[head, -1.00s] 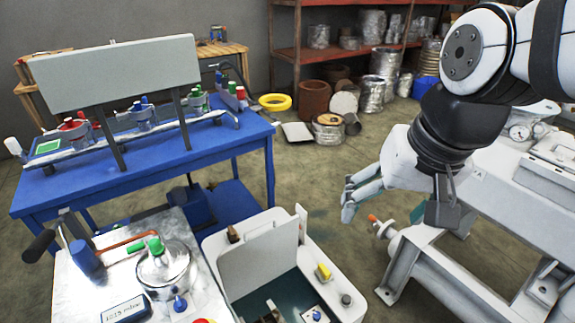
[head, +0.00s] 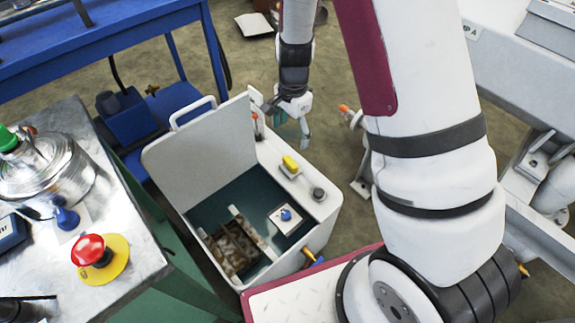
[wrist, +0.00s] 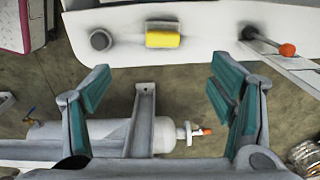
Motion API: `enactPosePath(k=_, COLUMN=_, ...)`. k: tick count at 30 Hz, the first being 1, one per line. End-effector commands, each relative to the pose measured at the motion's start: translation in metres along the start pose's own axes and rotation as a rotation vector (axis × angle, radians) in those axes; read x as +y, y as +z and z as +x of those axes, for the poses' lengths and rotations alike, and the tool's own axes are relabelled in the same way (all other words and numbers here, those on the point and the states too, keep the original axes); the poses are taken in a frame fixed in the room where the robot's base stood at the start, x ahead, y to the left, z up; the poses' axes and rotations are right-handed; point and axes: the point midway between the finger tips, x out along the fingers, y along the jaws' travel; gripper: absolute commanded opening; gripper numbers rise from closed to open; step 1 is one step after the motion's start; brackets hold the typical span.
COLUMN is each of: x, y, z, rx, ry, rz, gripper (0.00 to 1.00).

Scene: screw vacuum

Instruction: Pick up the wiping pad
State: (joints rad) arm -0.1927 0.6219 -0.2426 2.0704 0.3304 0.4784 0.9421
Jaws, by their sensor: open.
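The wiping pad appears to be the small yellow block (head: 290,164) on the right rim of the white open tank (head: 325,207). In the wrist view the yellow block (wrist: 163,41) sits in a grey holder at top centre. My gripper (head: 291,121) is beyond the block in the head view, near the tank's far right corner and above its rim. In the wrist view my gripper (wrist: 160,92) is open and empty, its teal-padded fingers wide apart. The block lies ahead of the gap between them, not touching either finger.
A dark round knob (head: 318,194) and an orange-tipped lever (head: 255,124) flank the block on the rim. The tank's raised white lid (head: 205,155) stands at left. A metal bench with a red button (head: 90,249) is further left. White machinery (head: 525,75) stands right.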

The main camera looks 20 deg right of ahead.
Motion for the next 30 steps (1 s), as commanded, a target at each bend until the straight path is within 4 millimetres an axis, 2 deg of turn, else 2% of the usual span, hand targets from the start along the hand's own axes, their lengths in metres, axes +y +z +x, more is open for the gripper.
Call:
enactPosePath(k=1, x=-0.001, y=-0.001, z=0.012, rx=0.004, ry=0.006, rz=0.013, gripper=0.78)
enactPosePath(k=5, x=-0.001, y=-0.003, z=0.028, rx=0.007, ry=0.012, rz=0.028, gripper=0.78)
enactPosePath(k=15, x=-0.001, y=-0.004, z=0.088, rx=0.006, ry=0.011, rz=0.029, gripper=0.78)
enactPosePath(k=18, x=-0.001, y=-0.004, z=0.099, rx=0.006, ry=0.011, rz=0.028, gripper=0.78)
enactPosePath(k=26, x=-0.002, y=-0.004, z=0.11, rx=0.007, ry=0.009, rz=0.027, gripper=0.78)
enactPosePath(k=30, x=-0.004, y=-0.006, z=0.127, rx=0.006, ry=0.011, rz=0.027, gripper=0.78)
